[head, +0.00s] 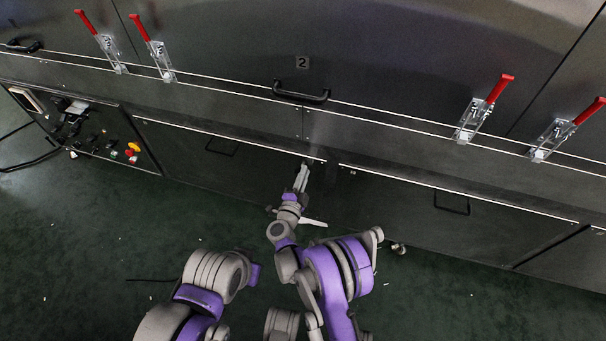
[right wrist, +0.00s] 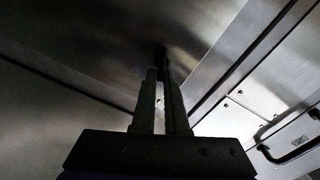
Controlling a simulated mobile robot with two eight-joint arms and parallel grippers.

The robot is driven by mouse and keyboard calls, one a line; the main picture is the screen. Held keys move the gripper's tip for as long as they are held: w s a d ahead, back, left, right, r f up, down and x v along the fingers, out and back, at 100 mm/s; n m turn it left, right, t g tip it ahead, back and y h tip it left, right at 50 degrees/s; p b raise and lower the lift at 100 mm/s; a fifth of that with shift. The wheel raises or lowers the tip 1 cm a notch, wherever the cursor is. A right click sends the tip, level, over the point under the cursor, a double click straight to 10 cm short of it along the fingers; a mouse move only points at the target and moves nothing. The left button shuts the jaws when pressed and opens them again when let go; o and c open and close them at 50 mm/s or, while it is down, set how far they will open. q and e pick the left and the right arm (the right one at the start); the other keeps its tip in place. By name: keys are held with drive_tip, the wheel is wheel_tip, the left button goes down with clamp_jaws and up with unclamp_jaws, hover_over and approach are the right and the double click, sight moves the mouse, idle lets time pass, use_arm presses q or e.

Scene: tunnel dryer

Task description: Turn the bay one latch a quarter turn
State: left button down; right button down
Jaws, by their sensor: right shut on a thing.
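My right gripper (head: 303,172) reaches up to the dark lower front of the dryer, at the top edge near the join between two lower panels. In the right wrist view, its two fingers (right wrist: 161,95) are close together and shut on a small dark piece at their tips, which I take for the bay one latch (right wrist: 161,56). The latch is mostly hidden by the fingers, and its turn angle cannot be made out. In the head view the fingers cover it. My left arm is at the lower left, but its gripper does not show.
Red-handled toggle clamps (head: 488,105) stand along the upper doors, left and right. A black handle (head: 301,93) sits below the label "2". A control panel (head: 85,125) with buttons is at left. The green floor (head: 90,230) before the dryer is largely clear.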

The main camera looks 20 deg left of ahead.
drive_tip(key=m, duration=0.4)
drive_tip(key=shift+f+m, duration=0.4)
idle(0.4)
drive_tip(key=c, duration=0.9)
unclamp_jaws()
drive_tip(key=shift+c, duration=0.2)
drive_tip(key=s+p, duration=0.1)
drive_tip(key=s, duration=0.9)
drive_tip(key=shift+s, duration=0.4)
drive_tip(key=shift+w+a+r, duration=0.1)
